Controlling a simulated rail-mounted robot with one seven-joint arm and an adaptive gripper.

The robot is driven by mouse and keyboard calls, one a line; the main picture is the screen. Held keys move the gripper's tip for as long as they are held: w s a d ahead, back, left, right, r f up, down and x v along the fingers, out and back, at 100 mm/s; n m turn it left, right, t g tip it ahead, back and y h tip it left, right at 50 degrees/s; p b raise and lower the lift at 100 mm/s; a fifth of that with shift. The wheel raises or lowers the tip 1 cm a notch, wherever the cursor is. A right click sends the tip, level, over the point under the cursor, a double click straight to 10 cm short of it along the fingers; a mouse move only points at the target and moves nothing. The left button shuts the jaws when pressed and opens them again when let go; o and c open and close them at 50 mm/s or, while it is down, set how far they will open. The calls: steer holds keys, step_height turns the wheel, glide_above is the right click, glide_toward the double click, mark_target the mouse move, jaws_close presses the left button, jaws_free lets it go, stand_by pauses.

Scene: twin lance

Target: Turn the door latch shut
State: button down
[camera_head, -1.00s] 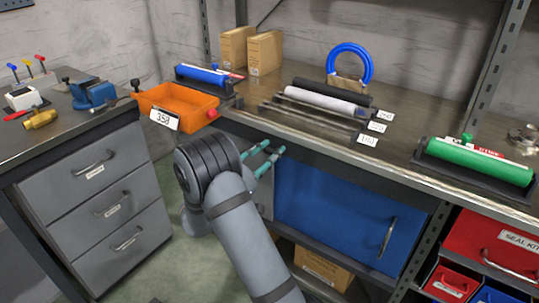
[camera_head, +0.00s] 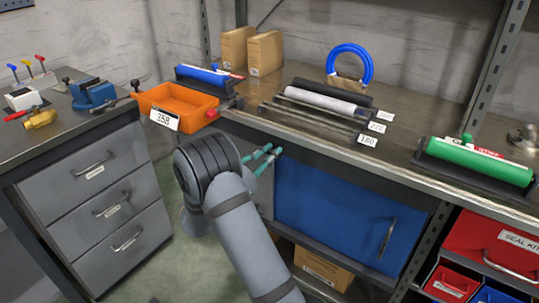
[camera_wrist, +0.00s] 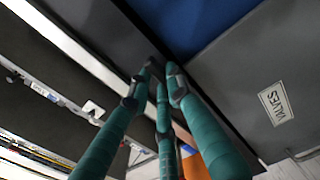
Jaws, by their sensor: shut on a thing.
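The blue cabinet door (camera_head: 345,212) stands under the bench, with a metal pull handle (camera_head: 388,238) near its right edge. My gripper (camera_head: 272,154) is at the door's upper left corner, under the bench edge. In the wrist view my gripper (camera_wrist: 157,82) has its teal fingers close together, with their tips at the dark strip beside the blue panel (camera_wrist: 185,25). The fingers are shut on a small dark piece there, which I take as the latch. The fingertips hide most of it, so its angle cannot be told.
A grey panel labelled VALVES (camera_wrist: 230,85) lies beside the fingers in the wrist view. An orange bin (camera_head: 178,100) overhangs the bench edge above my arm. A grey drawer unit (camera_head: 95,205) stands left. A cardboard box (camera_head: 322,268) lies below the blue door.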

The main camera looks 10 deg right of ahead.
steer(key=shift+f+m+b, duration=0.1)
steer(key=shift+m+b, duration=0.25)
steer(key=shift+m, duration=0.05)
steer(key=m+b, duration=0.7)
steer(key=m, duration=0.1)
steer(key=m+b, duration=0.8)
steer(key=m, duration=0.1)
steer(key=shift+s+d+f, duration=0.2)
stand_by(0.4)
steer(key=c, duration=1.6)
jaws_free()
steer(key=shift+a, duration=0.1)
steer(key=v, duration=1.2)
steer(key=shift+r, duration=0.1)
